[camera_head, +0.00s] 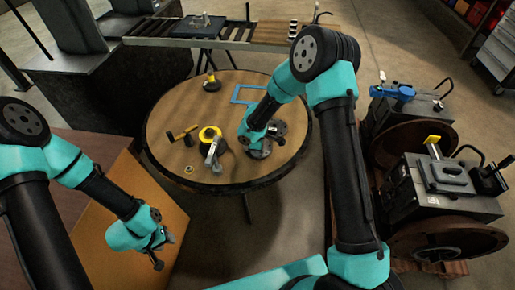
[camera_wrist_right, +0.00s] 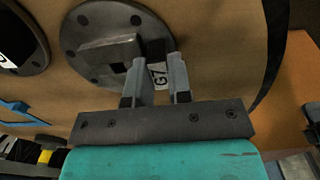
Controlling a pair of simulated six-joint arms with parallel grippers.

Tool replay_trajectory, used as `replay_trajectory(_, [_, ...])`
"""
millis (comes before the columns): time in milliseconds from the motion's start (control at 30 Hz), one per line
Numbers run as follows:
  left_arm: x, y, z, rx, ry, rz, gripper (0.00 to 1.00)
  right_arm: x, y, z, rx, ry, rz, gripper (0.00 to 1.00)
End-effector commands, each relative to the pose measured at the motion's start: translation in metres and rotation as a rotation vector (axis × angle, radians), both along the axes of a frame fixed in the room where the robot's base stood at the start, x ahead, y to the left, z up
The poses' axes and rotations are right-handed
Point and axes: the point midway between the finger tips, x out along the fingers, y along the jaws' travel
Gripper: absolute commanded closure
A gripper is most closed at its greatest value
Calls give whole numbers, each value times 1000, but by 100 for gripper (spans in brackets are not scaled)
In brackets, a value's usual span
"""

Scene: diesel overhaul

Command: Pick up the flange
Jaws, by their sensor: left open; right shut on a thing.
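The flange (camera_wrist_right: 95,22) is a grey round plate with bolt holes and a raised block in its middle. It lies on the round wooden table, and it also shows in the head view (camera_head: 260,154), partly covered by my right gripper (camera_head: 268,140). In the right wrist view the fingers of my right gripper (camera_wrist_right: 163,78) are shut around a dark upright part with a white label at the flange's edge. Whether the flange is lifted off the table, I cannot tell. My left gripper (camera_head: 160,252) is open and empty at lower left, away from the table.
The round table (camera_head: 170,105) also holds a blue frame (camera_head: 240,90), a yellow-topped part (camera_head: 210,134), a yellow-handled tool (camera_head: 182,133) and a dark-based part (camera_head: 211,84). A second dark disc lies beside the flange. Machinery on round bases stands at the right; a conveyor (camera_head: 170,42) runs behind.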

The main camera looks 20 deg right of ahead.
Motion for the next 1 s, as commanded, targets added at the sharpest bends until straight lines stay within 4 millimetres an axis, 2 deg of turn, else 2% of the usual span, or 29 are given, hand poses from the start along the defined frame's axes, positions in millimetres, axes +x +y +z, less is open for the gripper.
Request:
replay_trajectory(33, [0, 0, 0, 0, 0, 0, 57, 0, 0, 0, 0, 0, 0, 91])
replay_trajectory(133, [0, 0, 0, 0, 0, 0, 57, 0, 0, 0, 0, 0, 0, 100])
replay_trajectory(533, [0, 0, 0, 0, 0, 0, 57, 1, 0, 5, 0, -3, 1, 100])
replay_trajectory(867, [0, 0, 0, 0, 0, 0, 57, 1, 0, 38, 1, -5, 0, 100])
replay_trajectory(1000, [0, 0, 0, 0, 0, 0, 57, -19, 5, 38, -1, 0, 2, 100])
